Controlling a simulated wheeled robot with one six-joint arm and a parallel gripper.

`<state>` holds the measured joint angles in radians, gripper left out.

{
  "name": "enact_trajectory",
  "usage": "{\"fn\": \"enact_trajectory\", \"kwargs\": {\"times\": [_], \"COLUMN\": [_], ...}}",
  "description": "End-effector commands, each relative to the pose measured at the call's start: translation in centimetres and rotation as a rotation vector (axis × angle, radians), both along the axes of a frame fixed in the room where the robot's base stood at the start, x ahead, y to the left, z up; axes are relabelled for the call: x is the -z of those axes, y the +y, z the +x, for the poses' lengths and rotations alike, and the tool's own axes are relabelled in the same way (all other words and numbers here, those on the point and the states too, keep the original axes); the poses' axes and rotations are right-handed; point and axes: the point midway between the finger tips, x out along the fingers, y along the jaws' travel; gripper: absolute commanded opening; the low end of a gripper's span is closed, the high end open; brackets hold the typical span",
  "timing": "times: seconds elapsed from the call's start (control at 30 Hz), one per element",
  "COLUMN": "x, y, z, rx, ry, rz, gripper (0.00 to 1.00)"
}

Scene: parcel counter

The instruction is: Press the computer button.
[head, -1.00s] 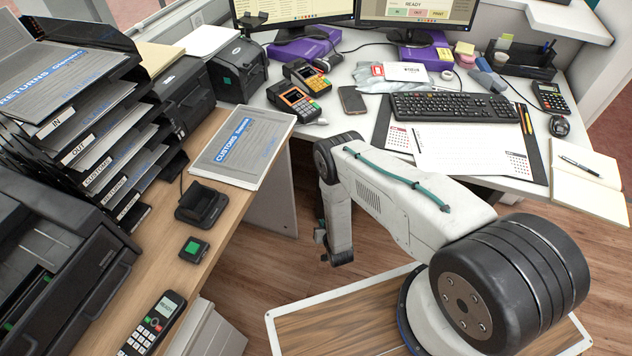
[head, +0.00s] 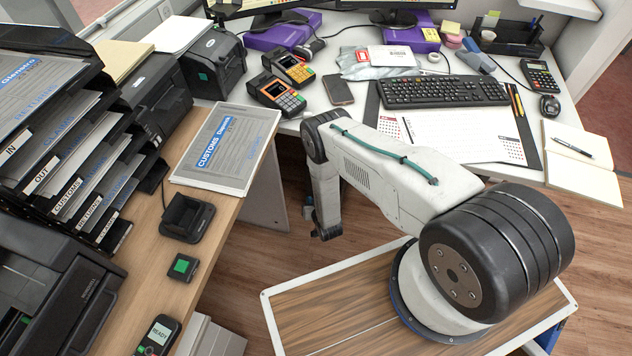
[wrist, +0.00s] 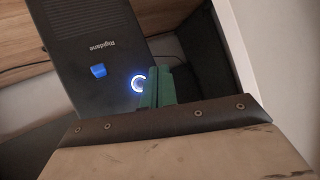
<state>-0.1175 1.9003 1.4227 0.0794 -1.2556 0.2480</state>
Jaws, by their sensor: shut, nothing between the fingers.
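In the wrist view, a dark computer case (wrist: 92,52) marked "Rigidane" fills the upper left. Its round button shows as a glowing white-blue ring (wrist: 138,84) on the dark front. A blue square (wrist: 99,71) sits to the left of the ring. My gripper (wrist: 160,72) has green fingers, which are shut and empty. In the picture the fingertips are just right of the ring and overlap its right edge. I cannot tell whether they touch it. In the head view my arm bends down beside the desk, and the computer is not visible.
A pale wall or panel (wrist: 262,50) stands close on the right in the wrist view. In the head view, the desk holds a keyboard (head: 440,91), a phone (head: 338,91) and card terminals (head: 276,92). The wooden counter (head: 150,275) on the left has a printer and document trays.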

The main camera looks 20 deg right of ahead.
Motion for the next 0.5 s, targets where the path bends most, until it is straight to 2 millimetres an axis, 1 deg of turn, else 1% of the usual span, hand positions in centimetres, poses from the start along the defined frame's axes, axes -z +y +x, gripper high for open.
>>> {"fn": "enact_trajectory", "kwargs": {"times": [0.1,0.3,0.5], "x": [0.0,0.0,0.0], "y": [-1.2,-2.8,-3.8], "z": [1.5,3.6,4.8], "rx": [0.004,0.004,0.005], "ry": [-0.002,-0.001,0.0], "rz": [0.0,0.0,0.0], "gripper": [0.0,0.0,0.0]}}
